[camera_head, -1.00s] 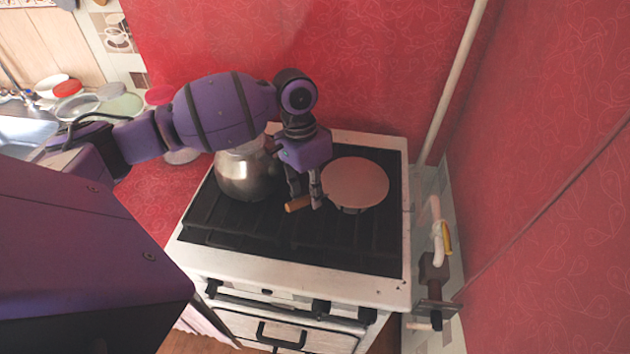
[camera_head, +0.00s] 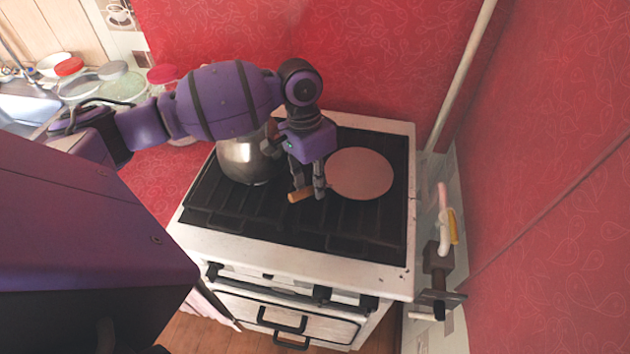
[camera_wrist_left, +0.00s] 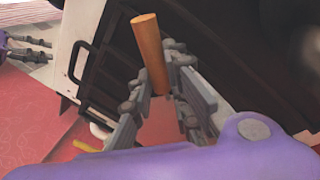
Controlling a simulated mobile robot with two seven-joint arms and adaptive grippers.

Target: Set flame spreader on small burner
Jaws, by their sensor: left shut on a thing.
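The flame spreader is a flat, pale pinkish round disc (camera_head: 359,174) with a wooden handle (camera_head: 299,195). Its disc is over the right part of the black stove grate (camera_head: 300,225); I cannot tell whether it touches the grate. My left gripper (camera_head: 308,192) is shut on the handle, which also shows as an orange-brown rod between the fingers in the left wrist view (camera_wrist_left: 150,52). The small burner is not clearly visible; the disc and grates hide what lies beneath. My right gripper (camera_wrist_left: 32,48) appears at the left edge of the left wrist view, fingers apart and empty.
A shiny metal pot (camera_head: 248,160) stands on the grate just left of my left gripper. A gas pipe with a yellow-handled valve (camera_head: 452,228) is right of the stove. Dishes and jars (camera_head: 100,82) crowd the left counter. The front grates are clear.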

